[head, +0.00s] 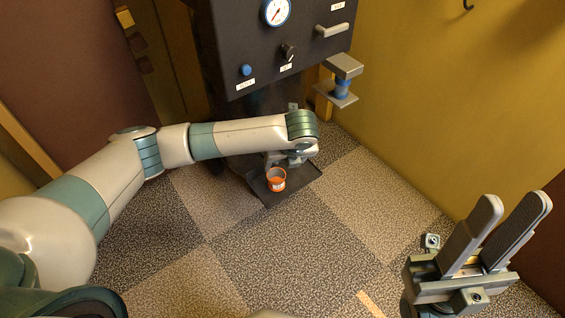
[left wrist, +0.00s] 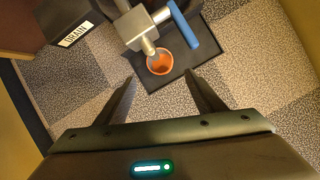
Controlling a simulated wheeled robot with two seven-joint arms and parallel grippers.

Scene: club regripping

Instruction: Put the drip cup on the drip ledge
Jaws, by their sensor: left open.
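The drip cup (head: 277,180) is a small orange cup with a pale label. It stands upright on the drip ledge (head: 301,182), a flat black plate low at the front of the dark machine. In the left wrist view the cup (left wrist: 160,66) sits under a metal spout, with its open mouth showing. My left gripper (head: 291,158) is just behind and above the cup in the head view, partly hidden by its own wrist. Its fingers are apart and empty, with the cup beyond and between the tips. My right gripper (head: 515,200) is open and empty at the lower right, far from the cup.
The dark machine (head: 262,60) carries a gauge (head: 276,12), knobs and a lever. A metal spout with a blue handle (left wrist: 192,28) is close by the cup. A bracket with a blue cylinder (head: 342,88) is at the machine's right. Carpet in front is clear.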

